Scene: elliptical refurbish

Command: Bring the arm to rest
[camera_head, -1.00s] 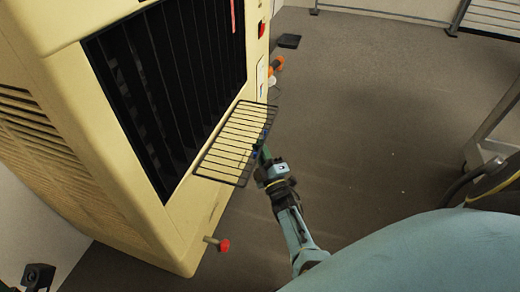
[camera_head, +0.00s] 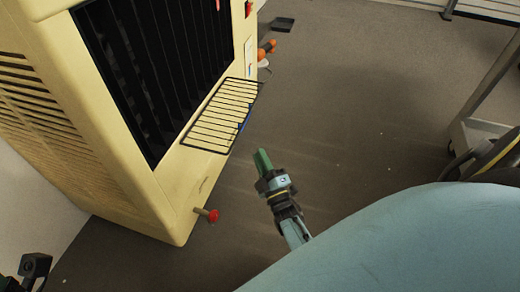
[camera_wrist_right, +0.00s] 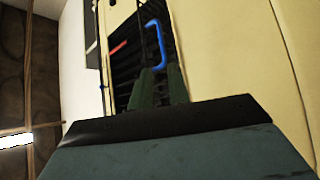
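My right gripper (camera_head: 262,158) is in the lower middle of the head view, with green fingers pointing up toward the machine. It is apart from the wire rack (camera_head: 222,115) and the rack's blue handle (camera_head: 242,126). In the right wrist view, the two green fingers (camera_wrist_right: 159,85) stand with a narrow gap and nothing between them. The blue handle (camera_wrist_right: 162,50) shows beyond the fingertips there.
The cream machine (camera_head: 160,205) with a dark slatted opening fills the left. A red knob (camera_head: 212,215) sticks out low on its side. Orange parts (camera_head: 267,48) stick out higher up. A metal-framed cart (camera_head: 475,132) stands at right. The floor between is clear.

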